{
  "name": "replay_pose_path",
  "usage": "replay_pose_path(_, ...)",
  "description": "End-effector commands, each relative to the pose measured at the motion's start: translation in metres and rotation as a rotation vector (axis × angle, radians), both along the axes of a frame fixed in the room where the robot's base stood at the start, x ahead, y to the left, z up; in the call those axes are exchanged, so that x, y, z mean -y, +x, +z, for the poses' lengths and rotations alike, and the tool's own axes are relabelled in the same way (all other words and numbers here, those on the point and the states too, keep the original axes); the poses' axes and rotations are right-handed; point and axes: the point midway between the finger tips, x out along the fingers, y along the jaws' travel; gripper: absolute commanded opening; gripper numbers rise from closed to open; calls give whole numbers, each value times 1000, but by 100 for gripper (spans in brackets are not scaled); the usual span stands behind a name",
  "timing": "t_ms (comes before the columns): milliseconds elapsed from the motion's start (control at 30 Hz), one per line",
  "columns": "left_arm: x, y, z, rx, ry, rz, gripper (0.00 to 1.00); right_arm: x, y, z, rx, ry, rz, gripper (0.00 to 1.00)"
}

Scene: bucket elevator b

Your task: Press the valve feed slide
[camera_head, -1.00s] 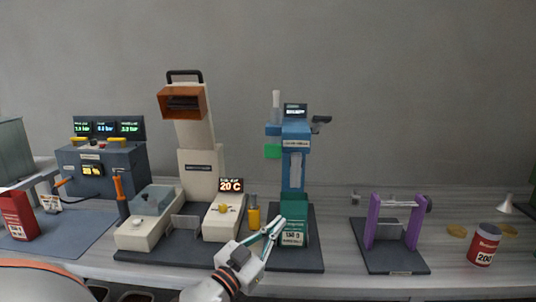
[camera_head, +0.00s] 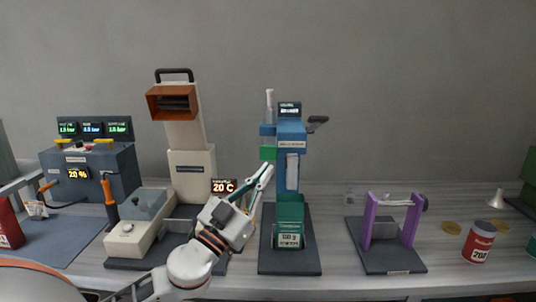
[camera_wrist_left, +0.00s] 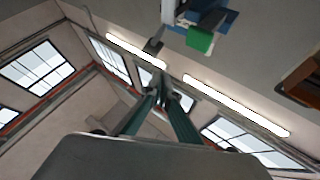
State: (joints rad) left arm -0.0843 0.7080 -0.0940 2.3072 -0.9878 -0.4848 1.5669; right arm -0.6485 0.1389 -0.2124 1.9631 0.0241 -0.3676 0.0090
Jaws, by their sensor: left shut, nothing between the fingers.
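A tall blue and teal machine (camera_head: 289,170) stands on a dark base plate. A green block (camera_head: 268,153) sticks out from its upper left side; it appears to be the valve feed slide, though no label on it can be read. In the left wrist view the green block (camera_wrist_left: 200,40) shows above and right of the fingertips, with a gap in the picture. My left gripper (camera_head: 266,168) is shut and empty, pointing up, with its tips just below the green block in the head view. The left wrist view also shows its closed fingers (camera_wrist_left: 165,95). My right gripper is not in view.
A cream machine with an orange hood (camera_head: 173,103) stands to the left, its display (camera_head: 224,187) partly behind my gripper. A purple frame (camera_head: 368,222) and a red tin (camera_head: 479,243) stand to the right. A dark grey console (camera_head: 88,172) is far left.

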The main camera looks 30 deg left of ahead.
Motion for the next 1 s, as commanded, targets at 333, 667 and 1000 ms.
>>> replay_pose_path(333, -21, 34, 0, 1, 5, 4, 0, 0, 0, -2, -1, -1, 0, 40)
replay_pose_path(667, -40, 65, -2, -1, 0, 2, 0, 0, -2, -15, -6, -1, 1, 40)
replay_pose_path(1000, -45, 73, 0, -1, 0, 0, 0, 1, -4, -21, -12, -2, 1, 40)
